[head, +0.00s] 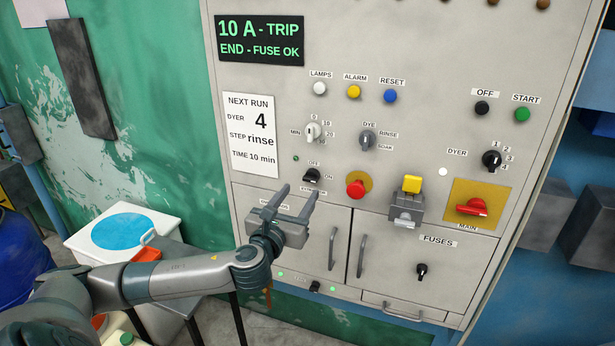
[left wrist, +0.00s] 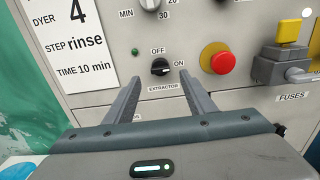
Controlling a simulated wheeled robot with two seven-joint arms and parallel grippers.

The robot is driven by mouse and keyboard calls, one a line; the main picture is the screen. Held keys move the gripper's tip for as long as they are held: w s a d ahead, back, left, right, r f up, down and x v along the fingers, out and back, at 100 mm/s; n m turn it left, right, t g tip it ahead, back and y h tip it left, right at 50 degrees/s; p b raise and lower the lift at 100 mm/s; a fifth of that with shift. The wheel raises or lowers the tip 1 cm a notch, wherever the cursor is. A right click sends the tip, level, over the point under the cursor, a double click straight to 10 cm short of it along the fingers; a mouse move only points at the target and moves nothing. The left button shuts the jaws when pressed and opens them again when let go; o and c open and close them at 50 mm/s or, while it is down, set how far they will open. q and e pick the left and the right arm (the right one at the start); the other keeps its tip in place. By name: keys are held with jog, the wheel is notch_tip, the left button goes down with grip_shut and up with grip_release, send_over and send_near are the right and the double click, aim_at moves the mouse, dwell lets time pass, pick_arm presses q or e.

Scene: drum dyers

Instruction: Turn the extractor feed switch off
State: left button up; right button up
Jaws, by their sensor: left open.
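The extractor feed switch (head: 312,176) is a small black rotary knob on the grey panel. In the left wrist view the knob (left wrist: 160,67) sits above the EXTRACTOR label, with OFF printed above it and ON at its right. Its grip bar lies roughly level, toward ON. My left gripper (head: 298,190) is open and empty, its two fingers pointing up at the panel just below the knob. In the left wrist view the fingertips (left wrist: 158,79) stand on either side of the knob's lower part; I cannot tell whether they touch anything. My right gripper is not in view.
A red mushroom button (head: 356,188) is close at the right of the switch, with a yellow-topped grey interlock (head: 407,203) beyond it. The dyer timer knob (head: 312,131) is above. Cabinet door handles (head: 333,248) stick out below. A white tub (head: 122,232) stands at left.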

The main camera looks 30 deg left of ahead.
aim_at(309, 179)
pick_arm(q)
jog(key=p+x, duration=0.2)
jog(key=x, duration=0.3)
jog(key=shift+w+r, duration=0.15)
jog(key=shift+w, duration=0.05)
jog(key=shift+x, duration=0.85)
jog(key=shift+c, duration=0.3)
jog(key=c, duration=1)
